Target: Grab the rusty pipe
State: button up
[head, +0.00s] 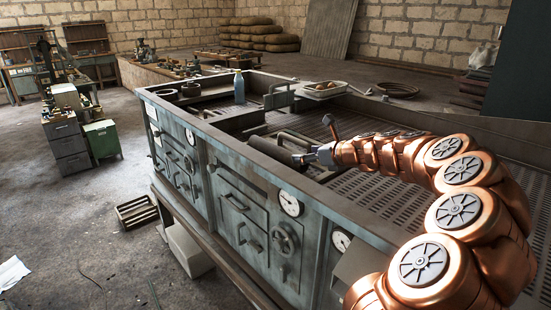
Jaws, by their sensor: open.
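A dark brown cylinder (272,151), which looks like the rusty pipe, lies inside the near rim of the large grey metal bench (255,205). A second, greyer cylinder (297,137) lies just behind it. My gripper (310,147) is over the bench at the right end of these cylinders. It is open, with its grey lower finger close to the pipe's near end. I cannot tell whether it touches the pipe.
A blue bottle (239,88) stands on the bench's far left part. A tray (325,90) with small items sits at its back edge. The bench's raised rim surrounds the work area. A slotted plate (375,199) under the arm is mostly clear.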

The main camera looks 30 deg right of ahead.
aim_at(292, 154)
jog(key=shift+w+d+f, duration=0.15)
jog(key=shift+d+f, duration=0.05)
jog(key=shift+p+x, duration=0.5)
jog(key=shift+x, duration=1.1)
jog(key=shift+p+x, duration=0.45)
jog(key=shift+x, duration=1.65)
jog(key=shift+a, duration=0.15)
grip_shut()
